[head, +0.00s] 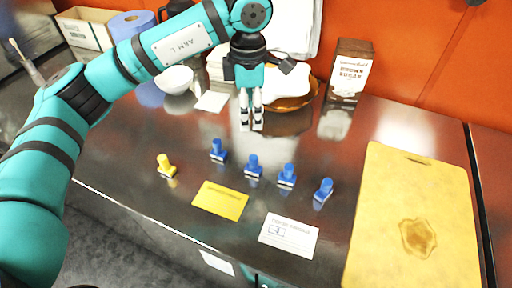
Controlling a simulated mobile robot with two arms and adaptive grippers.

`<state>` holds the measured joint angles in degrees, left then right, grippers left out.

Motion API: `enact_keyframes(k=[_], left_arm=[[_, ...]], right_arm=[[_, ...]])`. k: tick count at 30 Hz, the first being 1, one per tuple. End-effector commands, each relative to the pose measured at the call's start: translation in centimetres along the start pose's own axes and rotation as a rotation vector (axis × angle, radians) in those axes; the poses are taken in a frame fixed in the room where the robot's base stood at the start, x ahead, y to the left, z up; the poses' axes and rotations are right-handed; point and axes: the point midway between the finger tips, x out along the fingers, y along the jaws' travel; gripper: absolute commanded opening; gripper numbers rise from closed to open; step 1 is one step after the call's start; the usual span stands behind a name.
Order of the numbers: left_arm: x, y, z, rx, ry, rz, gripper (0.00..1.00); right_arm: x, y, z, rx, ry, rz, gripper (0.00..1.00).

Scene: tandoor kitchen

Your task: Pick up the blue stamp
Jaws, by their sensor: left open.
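Several blue stamps stand upright in a loose row on the dark shiny counter. They are a far-left blue stamp (217,150), a second one (253,166), a third one (287,175) and a far-right one (323,190). A yellow stamp (166,165) stands to their left. My left gripper (251,128) points down above the counter, behind the row and roughly in line with the second blue stamp. It is open with a narrow gap, empty and apart from the stamps. My right gripper is out of view.
A yellow card (220,200) and a white printed card (288,236) lie in front of the stamps. A stained yellow board (390,200) covers the right side. A brown-and-white carton (350,70), white bowl (175,79), brown dish (301,99) and blue roll (131,25) stand behind.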

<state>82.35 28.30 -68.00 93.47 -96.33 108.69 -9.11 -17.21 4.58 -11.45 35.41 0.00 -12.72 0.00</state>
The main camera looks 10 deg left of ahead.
Motion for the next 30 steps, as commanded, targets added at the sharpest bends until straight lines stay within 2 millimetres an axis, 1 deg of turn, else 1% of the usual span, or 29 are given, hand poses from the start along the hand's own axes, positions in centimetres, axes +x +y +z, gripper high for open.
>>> enact_keyframes(k=[9,13,16,20,23,27,30], left_arm=[[6.7,-0.2,0.0,0.000,0.003,-0.008,0.51],[9.2,-0.2,0.0,0.001,0.001,-0.006,0.51],[10.6,-0.2,0.1,0.000,-0.001,-0.005,0.51],[11.4,-0.2,0.1,0.001,-0.002,-0.004,0.51],[12.1,-0.3,0.2,0.000,0.000,-0.006,0.51],[14.0,-0.6,0.7,0.002,-0.001,-0.008,0.51],[15.5,-0.5,0.7,0.000,-0.001,-0.006,0.51]], right_arm=[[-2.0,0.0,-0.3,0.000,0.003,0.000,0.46],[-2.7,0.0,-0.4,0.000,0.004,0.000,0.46],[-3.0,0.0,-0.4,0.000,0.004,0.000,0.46],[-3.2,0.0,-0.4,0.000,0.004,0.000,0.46],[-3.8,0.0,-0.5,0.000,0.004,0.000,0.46],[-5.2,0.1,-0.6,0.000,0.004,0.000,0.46],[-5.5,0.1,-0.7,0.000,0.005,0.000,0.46]])
